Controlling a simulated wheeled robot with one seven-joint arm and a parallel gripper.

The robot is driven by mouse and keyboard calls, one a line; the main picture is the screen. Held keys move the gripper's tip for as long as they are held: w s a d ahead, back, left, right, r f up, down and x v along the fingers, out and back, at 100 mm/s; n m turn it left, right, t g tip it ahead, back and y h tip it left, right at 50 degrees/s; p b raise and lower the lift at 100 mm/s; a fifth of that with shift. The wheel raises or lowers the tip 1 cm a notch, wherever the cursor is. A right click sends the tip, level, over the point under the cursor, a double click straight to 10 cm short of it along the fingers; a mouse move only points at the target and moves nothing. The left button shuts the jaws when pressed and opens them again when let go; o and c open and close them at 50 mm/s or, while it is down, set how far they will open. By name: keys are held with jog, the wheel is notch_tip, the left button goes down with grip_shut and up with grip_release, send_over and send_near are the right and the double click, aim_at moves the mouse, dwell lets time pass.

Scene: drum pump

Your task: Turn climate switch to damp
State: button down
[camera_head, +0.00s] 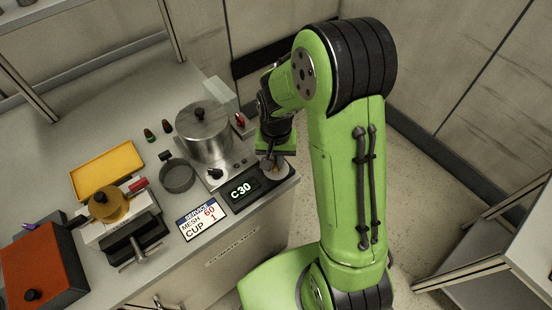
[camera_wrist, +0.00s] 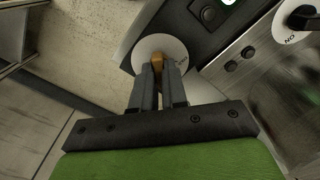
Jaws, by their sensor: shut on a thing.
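The climate switch is a pale round dial (camera_head: 277,174) with an orange-brown knob, at the right end of the dark panel beside the display (camera_head: 242,190) reading "C 30". My gripper (camera_head: 271,162) points down over this dial. In the wrist view the dial (camera_wrist: 153,46) lies under the fingertips, and my gripper (camera_wrist: 164,70) is shut on the knob (camera_wrist: 183,63). The fingers hide much of the knob and dial. No dial markings are readable.
A metal pot (camera_head: 203,130) stands just left of my gripper, with a red-handled part (camera_head: 240,120) behind it. A black knob (camera_head: 215,174) sits on the panel near the pot. A service card (camera_head: 202,216), yellow tray (camera_head: 107,170) and orange box (camera_head: 45,265) lie farther left.

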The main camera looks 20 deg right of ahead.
aim_at(276, 163)
jog(key=shift+m, duration=0.6)
jog(key=c, duration=1.2)
grip_release()
jog(key=shift+o, duration=0.2)
notch_tip(276, 163, up, 16)
jog(key=p, duration=0.3)
jog(key=shift+p, duration=0.35)
jog(key=shift+f, duration=0.15)
jog(key=s+r+n+t, duration=0.2)
jog(key=s+r, duration=0.2)
jog(key=s, duration=0.4)
jog(key=s+r+n+t, duration=0.3)
jog(key=s, duration=0.6)
jog(key=shift+s+r+n+t, duration=0.3)
jog(key=shift+r, duration=0.05)
